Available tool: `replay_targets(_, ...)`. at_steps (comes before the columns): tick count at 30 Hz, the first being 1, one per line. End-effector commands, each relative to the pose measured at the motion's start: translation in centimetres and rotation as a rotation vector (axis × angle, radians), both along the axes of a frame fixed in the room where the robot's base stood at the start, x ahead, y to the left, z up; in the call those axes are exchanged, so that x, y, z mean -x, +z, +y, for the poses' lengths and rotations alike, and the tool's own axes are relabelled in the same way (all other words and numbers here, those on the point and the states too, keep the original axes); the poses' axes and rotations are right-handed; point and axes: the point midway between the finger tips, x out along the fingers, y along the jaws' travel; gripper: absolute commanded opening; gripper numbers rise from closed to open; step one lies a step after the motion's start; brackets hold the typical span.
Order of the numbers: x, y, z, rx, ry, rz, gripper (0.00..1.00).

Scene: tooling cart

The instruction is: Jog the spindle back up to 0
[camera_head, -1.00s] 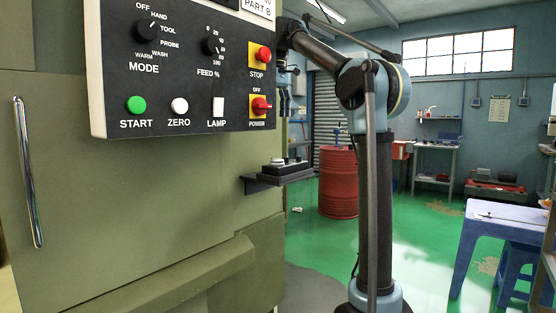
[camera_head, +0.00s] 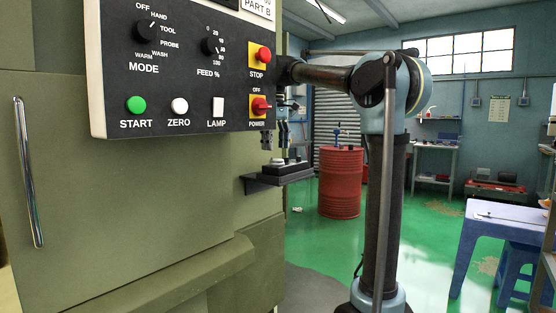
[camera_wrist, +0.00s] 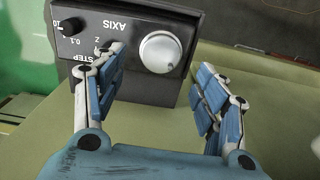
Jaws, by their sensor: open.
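The jog box (camera_wrist: 135,85) is a dark unit with AXIS and STEP lettering, upside down in the wrist view. A round pale handwheel (camera_wrist: 160,52) sits on its face, with a small black knob (camera_wrist: 72,26) near its left edge. In the head view the box (camera_head: 288,167) rests on a small shelf, with the pale wheel (camera_head: 277,162) on top. My gripper (camera_wrist: 158,62) is open, its blue fingers on either side of the wheel in the picture. In the head view my gripper (camera_head: 275,138) hangs above the box, partly hidden by the panel.
The control panel (camera_head: 190,85) with START, ZERO, STOP and POWER controls stands close to my gripper. The dark shelf (camera_head: 262,184) juts from the green machine (camera_head: 130,210). A red drum (camera_head: 340,185) and blue table (camera_head: 490,213) stand beyond, with open green floor between.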

Motion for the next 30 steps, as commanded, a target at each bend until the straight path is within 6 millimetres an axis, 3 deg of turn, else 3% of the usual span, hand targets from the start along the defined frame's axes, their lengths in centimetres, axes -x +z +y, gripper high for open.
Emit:
replay_targets(9,0.0,-4.2,0.0,0.000,0.000,0.000,0.66)
replay_targets(23,0.0,-5.2,0.0,0.000,0.000,0.000,0.66)
replay_targets(28,0.0,-5.2,0.0,0.000,0.000,0.000,0.27)
replay_targets(30,0.0,-5.2,0.0,0.000,0.000,0.000,0.21)
